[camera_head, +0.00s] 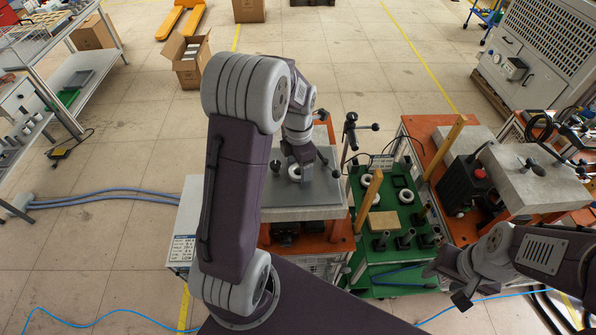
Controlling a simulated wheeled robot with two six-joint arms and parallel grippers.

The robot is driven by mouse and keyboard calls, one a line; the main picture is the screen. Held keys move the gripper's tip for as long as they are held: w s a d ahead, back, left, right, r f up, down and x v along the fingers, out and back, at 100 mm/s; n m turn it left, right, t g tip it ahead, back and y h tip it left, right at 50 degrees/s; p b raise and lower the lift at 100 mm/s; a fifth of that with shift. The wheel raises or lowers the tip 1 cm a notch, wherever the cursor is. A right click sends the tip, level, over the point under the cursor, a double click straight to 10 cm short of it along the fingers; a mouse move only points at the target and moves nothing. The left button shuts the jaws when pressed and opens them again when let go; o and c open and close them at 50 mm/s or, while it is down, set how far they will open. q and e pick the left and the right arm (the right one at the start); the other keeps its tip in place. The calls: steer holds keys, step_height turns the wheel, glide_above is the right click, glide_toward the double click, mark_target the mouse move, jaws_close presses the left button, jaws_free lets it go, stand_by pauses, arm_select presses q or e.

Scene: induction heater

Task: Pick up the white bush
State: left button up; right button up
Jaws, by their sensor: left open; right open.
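A white ring-shaped bush (294,173) lies on the grey top plate of the orange-framed machine. My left gripper (306,168) reaches down right beside it, with its jaws open; whether it touches the bush cannot be told. More white bushes stand on the green table (385,272): one at its left (371,198) and one at its right (405,196). My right gripper (449,287) is open and empty near the green table's front right edge, away from the bushes.
Upright wooden posts (369,203) and several dark pegs (403,240) stand on and beside the green table. A dark box with a red button (466,185) sits at the right. A black stand with knobs (352,130) rises behind. Open floor lies at the left.

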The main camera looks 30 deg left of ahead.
arm_select(q)
steer(key=shift+w, duration=0.15)
steer(key=shift+d, duration=0.1)
steer(key=shift+c, duration=1.2)
jaws_close()
steer(key=shift+r, duration=0.1)
